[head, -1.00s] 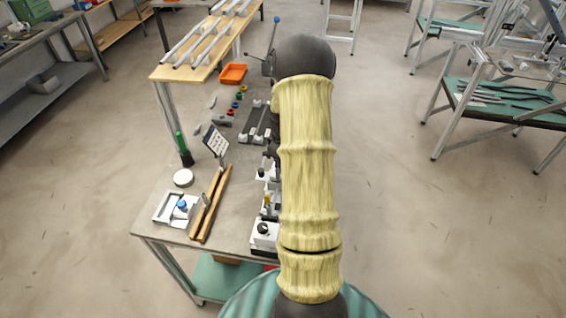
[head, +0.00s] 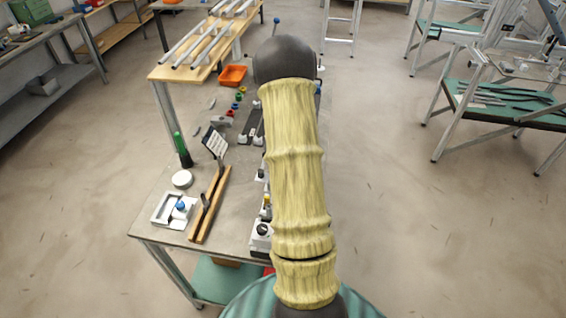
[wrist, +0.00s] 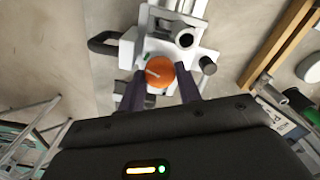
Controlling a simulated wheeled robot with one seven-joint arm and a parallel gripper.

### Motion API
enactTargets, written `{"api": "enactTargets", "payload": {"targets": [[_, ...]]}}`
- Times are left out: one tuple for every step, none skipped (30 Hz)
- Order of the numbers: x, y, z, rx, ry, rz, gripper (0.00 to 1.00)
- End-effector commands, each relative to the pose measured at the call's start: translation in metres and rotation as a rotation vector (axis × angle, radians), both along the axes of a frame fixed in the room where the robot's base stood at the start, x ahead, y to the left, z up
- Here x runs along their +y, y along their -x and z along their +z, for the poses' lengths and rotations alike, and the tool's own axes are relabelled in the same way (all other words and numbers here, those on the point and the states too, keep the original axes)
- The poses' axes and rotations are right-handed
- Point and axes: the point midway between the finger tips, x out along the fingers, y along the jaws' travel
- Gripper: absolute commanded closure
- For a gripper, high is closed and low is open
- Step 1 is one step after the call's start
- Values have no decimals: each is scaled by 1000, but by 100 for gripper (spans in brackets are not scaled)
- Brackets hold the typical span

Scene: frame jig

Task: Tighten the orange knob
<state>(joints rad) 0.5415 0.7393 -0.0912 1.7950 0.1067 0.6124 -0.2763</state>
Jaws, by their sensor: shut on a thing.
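The orange knob (wrist: 161,72) shows in the wrist view as a round orange disc with a pale line on its top. It sits at the near end of a white and grey jig fixture (wrist: 152,46). My gripper (wrist: 161,76) is shut on the knob, with one dark finger on each side of it. In the head view my arm hides the knob and the gripper.
A black knob (wrist: 208,65) and a dark handle (wrist: 103,42) stick out from the fixture's sides. Wooden rails (head: 210,204), a small sign (head: 215,142), a white disc (head: 182,178) and a clamp block with a blue knob (head: 174,210) stand on the bench (head: 160,233).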

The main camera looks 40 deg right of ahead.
Motion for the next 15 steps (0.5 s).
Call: {"api": "enactTargets", "payload": {"targets": [[-1,-2,3,-7,4,-15,89],[-1,-2,3,-7,4,-22,89],[-1,-2,3,-7,4,-29,89],[-1,-2,3,-7,4,-34,89],[-1,-2,3,-7,4,-38,89],[-1,-2,3,-7,4,-42,89],[-1,-2,3,-7,4,-44,89],[-1,-2,3,-7,4,-45,89],[-1,-2,3,-7,4,-45,89],[-1,-2,3,-7,4,-45,89],[-1,-2,3,-7,4,-45,89],[-1,-2,3,-7,4,-45,89],[-1,-2,3,-7,4,-45,89],[-1,-2,3,-7,4,-45,89],[-1,-2,3,-7,4,-44,89]]}}
